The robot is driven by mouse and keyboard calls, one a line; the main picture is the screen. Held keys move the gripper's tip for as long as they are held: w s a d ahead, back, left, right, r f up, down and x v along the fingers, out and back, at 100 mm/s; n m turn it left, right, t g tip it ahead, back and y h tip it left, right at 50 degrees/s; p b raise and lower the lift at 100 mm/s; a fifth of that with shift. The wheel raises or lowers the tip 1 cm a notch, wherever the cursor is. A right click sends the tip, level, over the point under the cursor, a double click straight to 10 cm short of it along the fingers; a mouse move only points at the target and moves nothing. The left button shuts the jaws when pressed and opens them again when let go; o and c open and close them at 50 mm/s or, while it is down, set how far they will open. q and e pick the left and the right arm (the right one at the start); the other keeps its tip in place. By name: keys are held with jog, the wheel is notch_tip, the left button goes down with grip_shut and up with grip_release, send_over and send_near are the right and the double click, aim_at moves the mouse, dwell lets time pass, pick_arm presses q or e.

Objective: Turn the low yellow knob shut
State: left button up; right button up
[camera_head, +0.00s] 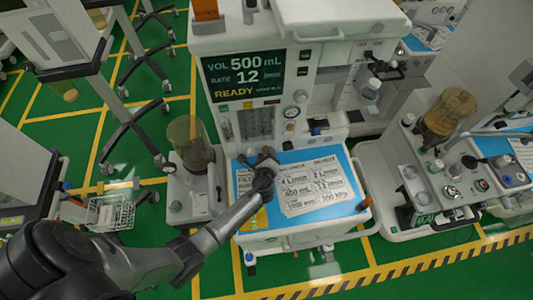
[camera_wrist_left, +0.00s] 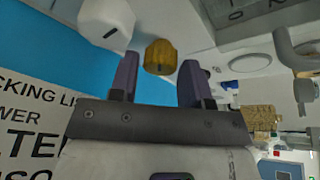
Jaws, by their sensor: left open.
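The low yellow knob (camera_wrist_left: 160,57) shows in the left wrist view on the pale front of the machine, just above the blue work surface. My left gripper (camera_wrist_left: 159,68) is open, one dark finger on each side of the knob in the picture. I see no clear contact, and cannot tell how far the tips reach around it. In the head view my left gripper (camera_head: 264,158) is over the back of the work surface, close to the machine's front panel. The knob is not clear there, near the gripper. My right gripper is not in view.
A printed sheet (camera_head: 318,188) lies on the blue work surface (camera_head: 345,210). A clear canister (camera_head: 190,145) stands left of the machine.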

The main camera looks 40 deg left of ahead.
pick_arm(q)
jog(key=shift+w+a+f, duration=0.15)
jog(key=shift+w+a, duration=0.2)
jog(key=shift+w, duration=0.05)
jog(key=c, duration=0.6)
jog(key=shift+r+m+g+p, duration=0.25)
jog(key=shift+m+g+p, duration=0.25)
jog(key=shift+p, duration=0.65)
jog(key=shift+c, duration=0.2)
jog(key=shift+w+m+g+y+p, duration=0.1)
jog(key=shift+m+g+y+p, duration=0.3)
jog(key=shift+m+p, duration=0.65)
jog(key=shift+m+g+y+p, duration=0.4)
jog(key=shift+m+g+p, duration=0.1)
jog(key=shift+m+p, duration=0.25)
jog(key=shift+d+f+m+g+y+p, duration=0.15)
jog(key=shift+m+g+y+p, duration=0.3)
jog(key=shift+m, duration=0.65)
